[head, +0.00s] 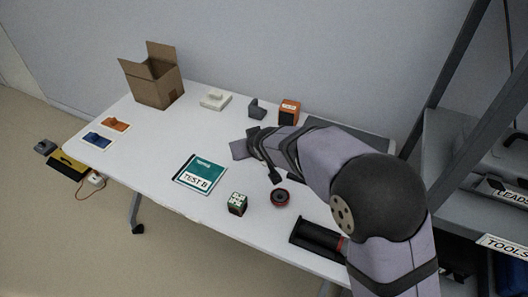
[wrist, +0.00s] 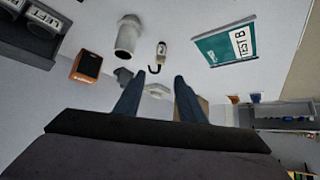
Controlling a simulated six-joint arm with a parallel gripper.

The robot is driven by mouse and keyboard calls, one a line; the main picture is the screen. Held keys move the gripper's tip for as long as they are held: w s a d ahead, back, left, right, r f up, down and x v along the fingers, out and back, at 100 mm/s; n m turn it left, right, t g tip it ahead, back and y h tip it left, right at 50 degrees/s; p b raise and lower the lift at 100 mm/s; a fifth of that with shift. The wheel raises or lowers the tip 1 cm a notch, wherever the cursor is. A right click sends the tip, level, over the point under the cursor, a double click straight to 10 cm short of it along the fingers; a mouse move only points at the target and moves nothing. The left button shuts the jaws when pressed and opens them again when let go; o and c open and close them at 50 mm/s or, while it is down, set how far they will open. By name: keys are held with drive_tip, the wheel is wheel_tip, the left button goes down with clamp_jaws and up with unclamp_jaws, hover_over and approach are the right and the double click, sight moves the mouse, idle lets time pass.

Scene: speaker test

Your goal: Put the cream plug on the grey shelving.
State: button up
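A low cream block with a raised part (head: 214,99) lies at the back of the table; it also shows beyond my fingers in the wrist view (wrist: 157,91). A small pale item with a black hooked end (wrist: 161,49) lies in front of my fingers. I cannot tell for sure which is the cream plug. The grey shelving (head: 452,150) stands at the right, with a LEADS label and a TOOLS label. My gripper (wrist: 156,78) is over the table, its two fingers apart with nothing visible between them. My arm hides part of the table in the head view.
A pale cylinder (wrist: 127,38) is near my fingers.

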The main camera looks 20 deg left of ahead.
drive_tip(key=s+d+f+m+g+h, duration=0.1)
drive_tip(key=d+m+h, duration=0.2)
drive_tip(key=d, duration=1.3)
drive_tip(key=s+d+f+m+g+h, duration=0.1)
drive_tip(key=s+d+m+h, duration=0.1)
drive_tip(key=d, duration=1.3)
drive_tip(key=s+d+f+m+g+h, duration=0.1)
drive_tip(key=s+d+m+g, duration=0.3)
drive_tip(key=s+d, duration=1)
drive_tip(key=s+f, duration=0.1)
drive_tip(key=s, duration=0.2)
drive_tip(key=shift+s+d+f, duration=0.15)
drive_tip(key=shift+d, duration=0.15)
drive_tip(key=shift+o, duration=0.4)
drive_tip(key=shift+s, duration=0.25)
drive_tip(key=shift+w, duration=0.1)
